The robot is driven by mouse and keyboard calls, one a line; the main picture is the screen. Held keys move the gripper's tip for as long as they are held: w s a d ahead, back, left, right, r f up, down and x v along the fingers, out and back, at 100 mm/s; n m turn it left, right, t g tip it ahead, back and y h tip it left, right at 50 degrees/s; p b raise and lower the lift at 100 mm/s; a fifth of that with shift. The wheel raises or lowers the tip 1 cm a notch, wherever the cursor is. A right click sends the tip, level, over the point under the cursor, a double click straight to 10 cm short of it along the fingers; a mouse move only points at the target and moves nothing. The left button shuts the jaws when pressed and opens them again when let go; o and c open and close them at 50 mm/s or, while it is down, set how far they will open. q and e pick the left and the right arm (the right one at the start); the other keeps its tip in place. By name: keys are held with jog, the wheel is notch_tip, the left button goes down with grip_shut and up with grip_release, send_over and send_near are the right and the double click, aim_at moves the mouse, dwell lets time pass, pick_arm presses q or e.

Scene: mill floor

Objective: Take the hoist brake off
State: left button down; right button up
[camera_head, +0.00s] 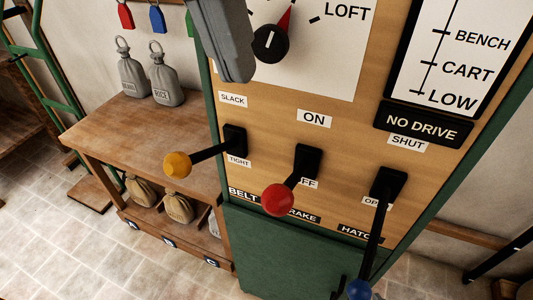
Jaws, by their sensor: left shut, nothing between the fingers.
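The brake lever has a red knob (278,199) on a short black arm from the middle slot of the wooden control panel (345,125). An ON label (314,118) sits above its slot. The OFF label (311,183) below is partly hidden, and so is the BRAKE label (303,216). The lever slants downward and out from the panel. My left gripper (240,78) hangs at the top, in front of the panel's upper left, shut and empty. It is well above the red knob and apart from it. My right gripper is not in view.
The yellow-knobbed belt lever (177,165) juts out left of the brake lever. The blue-knobbed hatch lever (359,291) hangs down at right. A NO DRIVE plate (423,126) sits upper right. A wooden bench (122,128) with grey sacks (165,82) stands left.

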pick_arm(q)
send_over(275, 186)
jog(key=w+a, duration=0.2)
jog(key=s+a+x, duration=0.1)
jog(key=a+x, duration=0.1)
jog(key=x, duration=0.6)
jog(key=shift+s+d+f+p, duration=0.2)
jog(key=shift+d+f, duration=0.05)
jog(key=shift+f, duration=0.4)
jog(key=shift+s+d+f+p, duration=0.2)
jog(key=shift+s+d+f, duration=0.05)
jog(key=shift+f, duration=0.35)
jog(key=shift+s+d+f+p, duration=0.2)
jog(key=shift+d+f, duration=0.05)
jog(key=shift+f, duration=0.4)
